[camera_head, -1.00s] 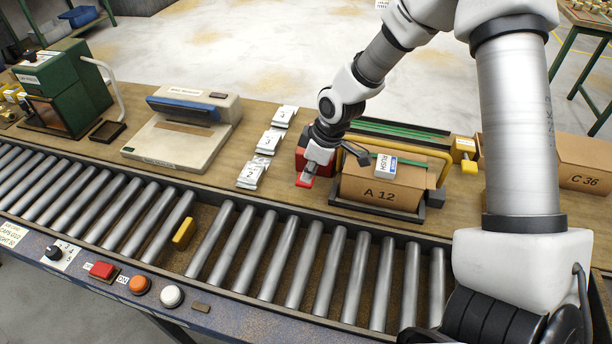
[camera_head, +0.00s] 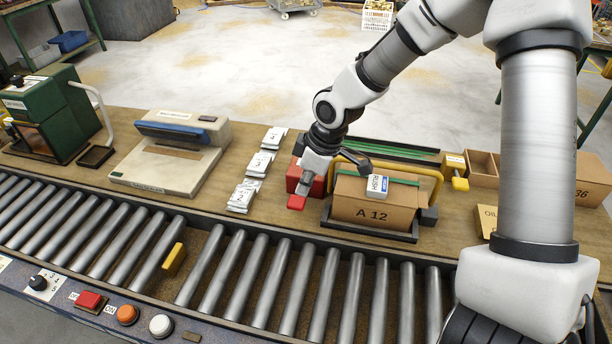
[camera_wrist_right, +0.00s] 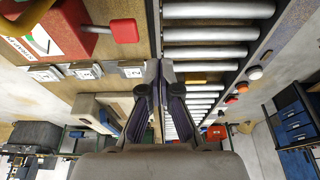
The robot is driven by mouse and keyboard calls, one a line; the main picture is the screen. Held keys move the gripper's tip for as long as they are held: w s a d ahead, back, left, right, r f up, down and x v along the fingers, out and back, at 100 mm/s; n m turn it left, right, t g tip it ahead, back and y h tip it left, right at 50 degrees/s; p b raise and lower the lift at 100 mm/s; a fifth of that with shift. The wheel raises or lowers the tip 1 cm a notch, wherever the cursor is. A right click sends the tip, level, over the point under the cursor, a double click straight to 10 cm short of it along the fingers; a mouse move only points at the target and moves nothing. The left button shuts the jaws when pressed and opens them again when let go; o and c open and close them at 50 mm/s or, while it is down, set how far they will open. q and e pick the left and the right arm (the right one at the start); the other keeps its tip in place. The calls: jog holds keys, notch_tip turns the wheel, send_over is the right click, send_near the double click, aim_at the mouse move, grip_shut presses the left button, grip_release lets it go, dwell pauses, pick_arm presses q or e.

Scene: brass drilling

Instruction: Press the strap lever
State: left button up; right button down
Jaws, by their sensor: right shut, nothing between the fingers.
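The strapping station is a red housing (camera_head: 318,182) with a red lever knob (camera_head: 297,202) at its front left, just left of the carton. My right gripper (camera_head: 305,184) hangs right above the knob and partly covers the housing. The right wrist view shows the housing (camera_wrist_right: 60,22) and the knob (camera_wrist_right: 124,30) at upper left. There my gripper (camera_wrist_right: 160,70) has its fingers together, with nothing between them. My left gripper is not in view.
A carton marked A 12 (camera_head: 365,208) sits under a yellow frame (camera_head: 430,180) right of the housing. White packets (camera_head: 243,195) lie to the left, before a sealer (camera_head: 170,160). The roller conveyor (camera_head: 270,275) runs along the front. The air above the rollers is clear.

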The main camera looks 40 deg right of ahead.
notch_tip(320, 180, up, 4)
jog(key=g+h+p, duration=0.2)
jog(key=g+p, duration=0.1)
jog(key=p, duration=0.1)
send_over(297, 201)
notch_tip(297, 201, down, 13)
jog(key=p, duration=0.3)
jog(key=shift+w+f, duration=0.15)
jog(key=shift+f, duration=0.05)
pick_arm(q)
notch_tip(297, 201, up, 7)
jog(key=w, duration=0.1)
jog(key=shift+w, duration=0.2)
pick_arm(e)
jog(key=shift+f, duration=0.1)
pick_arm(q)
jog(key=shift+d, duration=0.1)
